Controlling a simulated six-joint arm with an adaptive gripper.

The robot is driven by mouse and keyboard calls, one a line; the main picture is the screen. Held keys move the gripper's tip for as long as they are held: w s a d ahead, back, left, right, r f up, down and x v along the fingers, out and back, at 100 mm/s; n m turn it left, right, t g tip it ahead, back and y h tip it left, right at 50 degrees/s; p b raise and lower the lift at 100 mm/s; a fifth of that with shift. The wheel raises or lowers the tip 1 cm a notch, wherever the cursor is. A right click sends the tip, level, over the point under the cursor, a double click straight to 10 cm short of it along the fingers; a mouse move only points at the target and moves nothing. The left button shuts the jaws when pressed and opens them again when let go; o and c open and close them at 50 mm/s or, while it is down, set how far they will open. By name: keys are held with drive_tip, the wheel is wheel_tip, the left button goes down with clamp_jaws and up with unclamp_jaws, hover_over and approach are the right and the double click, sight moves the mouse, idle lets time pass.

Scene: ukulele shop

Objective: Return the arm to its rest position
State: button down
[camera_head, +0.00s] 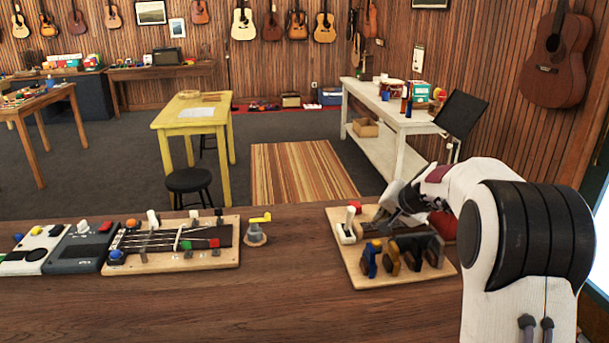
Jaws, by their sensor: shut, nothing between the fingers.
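My gripper (388,213) is at the end of my white and black arm, on the right side of the view. It is shut and empty. It hangs low over the back part of a wooden board (362,279) on the brown workbench (290,290). A white fixture with a red top (350,222) stands on this board just left of the gripper. I cannot tell if the fingers touch it. Blue, tan and dark pieces (393,259) stand in a row at the board's front. My arm hides part of the board's right side.
A board with strings and coloured knobs (173,243) lies at the bench's left, beside grey and white boxes (84,247). A small fixture with a yellow handle (257,230) stands between the boards. The bench's middle front is clear. A yellow table (193,112) and white table (385,112) stand beyond.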

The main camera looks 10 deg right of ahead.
drive_tip(key=s+a+r+n+g, duration=0.1)
drive_tip(key=s+a+r+n, duration=0.2)
drive_tip(key=s, duration=0.5)
drive_tip(key=s+a+r, duration=0.3)
drive_tip(key=s+a, duration=0.3)
drive_tip(key=s, duration=0.1)
drive_tip(key=s+a+r+n+g, duration=0.1)
drive_tip(key=s+a+r+n, duration=0.2)
drive_tip(key=s, duration=0.5)
drive_tip(key=s+a+f+n, duration=0.1)
drive_tip(key=s+f, duration=0.2)
drive_tip(key=s, duration=0.9)
drive_tip(key=s+a+f+g+h, duration=0.1)
drive_tip(key=s+f, duration=0.1)
drive_tip(key=s, duration=1)
drive_tip(key=shift+s+a+f+n+g, duration=0.3)
drive_tip(key=shift+f+n, duration=0.1)
